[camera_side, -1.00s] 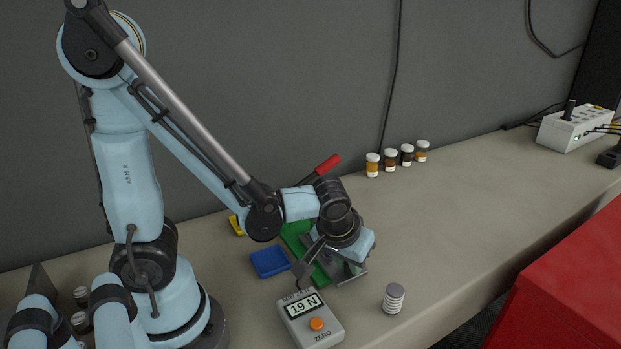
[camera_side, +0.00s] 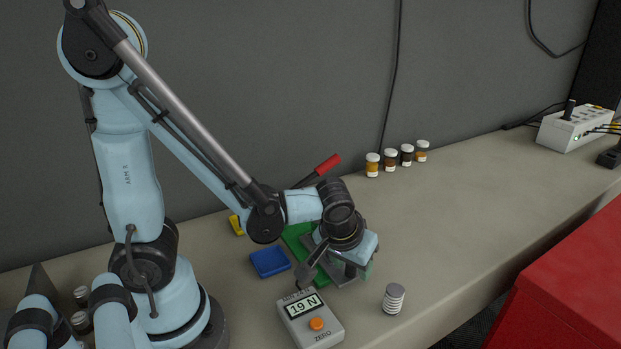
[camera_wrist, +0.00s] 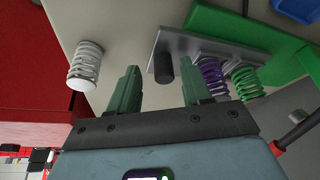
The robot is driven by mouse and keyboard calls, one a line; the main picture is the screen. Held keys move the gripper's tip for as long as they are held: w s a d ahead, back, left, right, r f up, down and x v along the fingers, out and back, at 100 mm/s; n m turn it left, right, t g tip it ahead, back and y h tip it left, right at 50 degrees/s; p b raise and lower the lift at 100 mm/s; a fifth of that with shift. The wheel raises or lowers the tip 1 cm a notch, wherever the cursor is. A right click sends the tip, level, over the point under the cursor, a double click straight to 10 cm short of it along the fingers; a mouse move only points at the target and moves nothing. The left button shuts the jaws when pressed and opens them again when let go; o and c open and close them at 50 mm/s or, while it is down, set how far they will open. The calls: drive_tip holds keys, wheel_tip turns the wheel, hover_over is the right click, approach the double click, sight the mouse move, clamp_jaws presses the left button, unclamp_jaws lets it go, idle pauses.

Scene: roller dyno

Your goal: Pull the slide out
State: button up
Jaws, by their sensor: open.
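A grey metal slide plate (camera_wrist: 185,45) with a black knob (camera_wrist: 163,68) sits at the end of a green base (camera_wrist: 225,25) in the wrist view. A purple spring (camera_wrist: 213,76) and a green spring (camera_wrist: 245,80) stand beside the plate. My gripper (camera_wrist: 160,68) is open, its two green fingers apart, with the knob showing between their tips. I cannot tell whether either finger touches it. In the side view my gripper (camera_side: 354,268) is low over the fixture and hides much of it; part of the green base (camera_side: 296,238) shows behind.
A force gauge (camera_side: 310,318) reading 19 N and a blue tray (camera_side: 270,262) lie close by. A loose silver spring (camera_side: 393,298) stands to the right. A red-handled lever (camera_side: 327,165) rises behind.

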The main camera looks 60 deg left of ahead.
drive_tip(key=v, duration=1.2)
idle(0.3)
drive_tip(key=shift+d, duration=0.1)
drive_tip(key=a+m+t, duration=0.1)
drive_tip(key=w+a+m+t+h, duration=0.1)
drive_tip(key=a+m, duration=0.1)
drive_tip(key=a+m+t, duration=0.1)
drive_tip(key=m, duration=0.1)
drive_tip(key=shift+w+a+f+h, duration=0.3)
drive_tip(key=shift+a+f+h, duration=0.05)
drive_tip(key=shift+a+h, duration=0.05)
